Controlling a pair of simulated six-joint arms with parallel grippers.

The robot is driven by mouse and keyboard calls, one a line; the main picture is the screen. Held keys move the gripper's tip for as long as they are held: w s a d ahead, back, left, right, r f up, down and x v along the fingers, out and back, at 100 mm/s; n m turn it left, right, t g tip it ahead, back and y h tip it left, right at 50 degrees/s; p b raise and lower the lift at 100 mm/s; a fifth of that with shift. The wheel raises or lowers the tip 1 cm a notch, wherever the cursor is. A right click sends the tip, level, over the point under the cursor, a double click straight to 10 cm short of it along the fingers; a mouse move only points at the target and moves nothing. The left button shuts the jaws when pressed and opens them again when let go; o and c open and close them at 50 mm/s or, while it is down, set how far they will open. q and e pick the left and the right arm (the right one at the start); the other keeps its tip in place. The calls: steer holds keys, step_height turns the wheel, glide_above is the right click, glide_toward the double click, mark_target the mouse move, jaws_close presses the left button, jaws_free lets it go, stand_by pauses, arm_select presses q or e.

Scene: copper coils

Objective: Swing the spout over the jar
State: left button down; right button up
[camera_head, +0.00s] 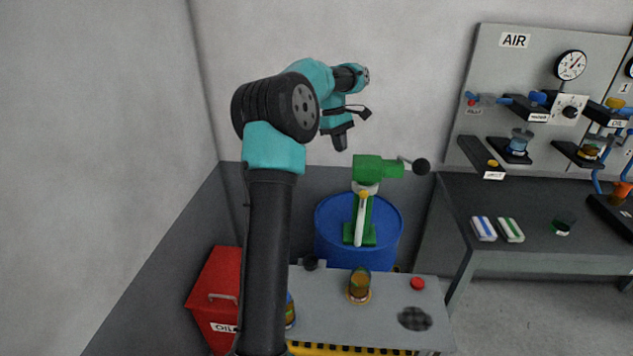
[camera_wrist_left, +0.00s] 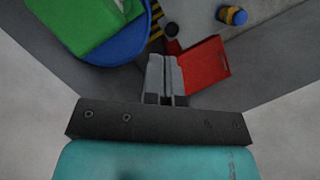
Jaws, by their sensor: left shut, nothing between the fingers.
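A green pump (camera_head: 378,168) stands on a blue drum (camera_head: 325,225), with a black ball knob at its right end. A pale tube with a yellow top (camera_head: 360,222) hangs down its front; I cannot tell surely if this is the spout. An amber jar (camera_head: 360,284) stands upright on the grey bench in front of the drum. My left gripper (camera_head: 341,146) is up and to the left of the pump head, apart from it. Its fingers (camera_wrist_left: 164,75) are together and empty in the left wrist view. The wrist view also shows the green pump (camera_wrist_left: 75,22) and blue drum (camera_wrist_left: 118,45). My right gripper is out of view.
A red box (camera_head: 214,290) stands left of the bench. A second jar (camera_head: 290,311) is partly hidden by my left arm. The bench (camera_head: 395,300) also carries a red button (camera_head: 417,284) and a dark grille. A table with gauges and fittings stands at right.

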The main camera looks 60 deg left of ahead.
arm_select(q)
steer(key=shift+w+d, duration=0.1)
stand_by(0.3)
steer(key=w+d+f, duration=0.1)
steer(key=d+f, duration=0.5)
steer(key=f, duration=0.4)
steer(key=shift+d+f, duration=0.15)
steer(key=shift+d, duration=0.25)
